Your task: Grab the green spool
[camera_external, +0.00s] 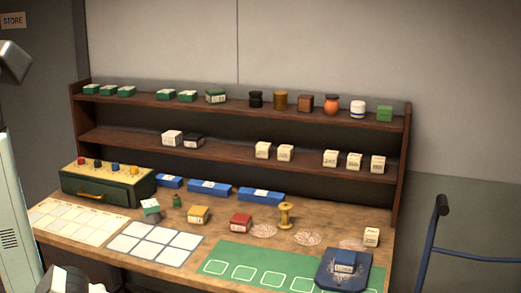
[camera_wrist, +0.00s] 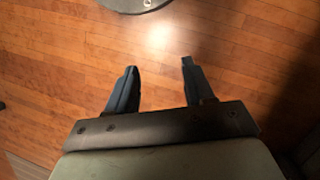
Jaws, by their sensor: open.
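A small green object (camera_external: 177,201) stands on the wooden table in the external view, between a green-and-white box and a yellow box. It may be the green spool, but it is too small to be sure. A yellow spool (camera_external: 286,216) stands upright further right on the table. My gripper (camera_wrist: 158,66) shows in the wrist view with its two dark fingers apart and nothing between them. The fingers cannot be made out in the external view.
On the table (camera_external: 215,228) are a yellow box (camera_external: 198,215), a red box (camera_external: 241,223), blue trays (camera_external: 209,188), a drawer unit (camera_external: 108,184), a green mat (camera_external: 235,256) and a dark blue scale-like device (camera_external: 343,270). Shelves (camera_external: 225,148) with boxes and jars rise behind.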

